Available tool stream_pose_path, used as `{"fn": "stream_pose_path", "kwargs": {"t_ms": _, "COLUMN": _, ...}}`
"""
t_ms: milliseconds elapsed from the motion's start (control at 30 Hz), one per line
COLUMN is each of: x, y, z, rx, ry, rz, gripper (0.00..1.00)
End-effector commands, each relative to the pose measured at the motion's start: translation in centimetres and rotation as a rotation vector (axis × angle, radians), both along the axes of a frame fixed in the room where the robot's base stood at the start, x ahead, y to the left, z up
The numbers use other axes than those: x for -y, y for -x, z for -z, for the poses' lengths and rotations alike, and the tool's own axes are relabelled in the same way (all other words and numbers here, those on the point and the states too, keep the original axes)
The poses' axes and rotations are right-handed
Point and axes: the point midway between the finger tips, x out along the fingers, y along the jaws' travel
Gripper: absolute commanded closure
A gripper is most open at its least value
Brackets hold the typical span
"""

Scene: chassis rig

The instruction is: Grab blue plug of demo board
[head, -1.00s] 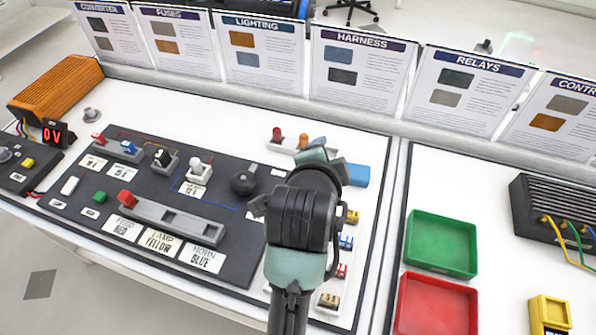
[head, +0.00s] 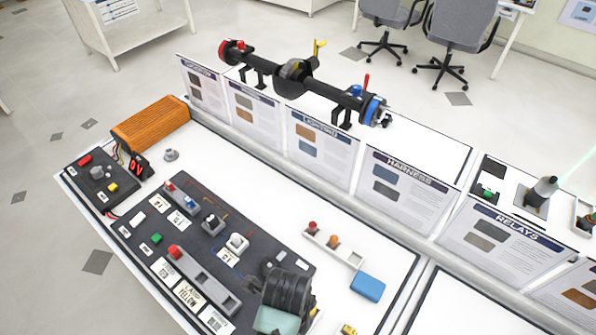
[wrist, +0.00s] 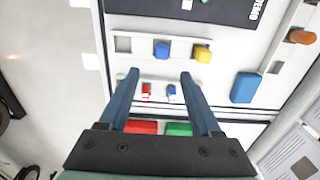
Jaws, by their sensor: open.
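My gripper (wrist: 160,77) is open and empty in the wrist view, its two fingers pointing over a white surface. Ahead of the fingertips a blue plug (wrist: 162,50) sits in a pale rack, with a yellow plug (wrist: 202,54) to its right and an empty slot to its left. Between the fingers, lower in the picture, are a small red piece (wrist: 147,91) and a small blue-and-white piece (wrist: 172,93). The dark demo board (wrist: 180,8) lies at the top. In the head view the board (head: 225,268) is at lower left; my arm hides its near right end, and the blue plug is not visible.
A blue block (wrist: 246,87) lies right of the fingers; it also shows in the head view (head: 368,287). A rack holds red (head: 312,226) and orange (head: 333,240) pieces. Upright info panels (head: 408,190) line the back edge. Red (wrist: 141,127) and green (wrist: 178,128) trays lie behind my fingers.

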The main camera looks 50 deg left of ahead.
Motion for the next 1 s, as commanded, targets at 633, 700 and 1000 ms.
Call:
{"fn": "stream_pose_path", "kwargs": {"t_ms": 633, "x": -0.3, "y": -0.2, "z": 7.6, "rx": 0.001, "ry": 0.001, "rz": -0.004, "gripper": 0.35}}
{"fn": "stream_pose_path", "kwargs": {"t_ms": 700, "x": -0.4, "y": -0.3, "z": 8.5, "rx": 0.001, "ry": 0.001, "rz": -0.003, "gripper": 0.35}}
{"fn": "stream_pose_path", "kwargs": {"t_ms": 1000, "x": -0.5, "y": -0.3, "z": 10.9, "rx": 0.003, "ry": -0.002, "rz": -0.001, "gripper": 0.35}}
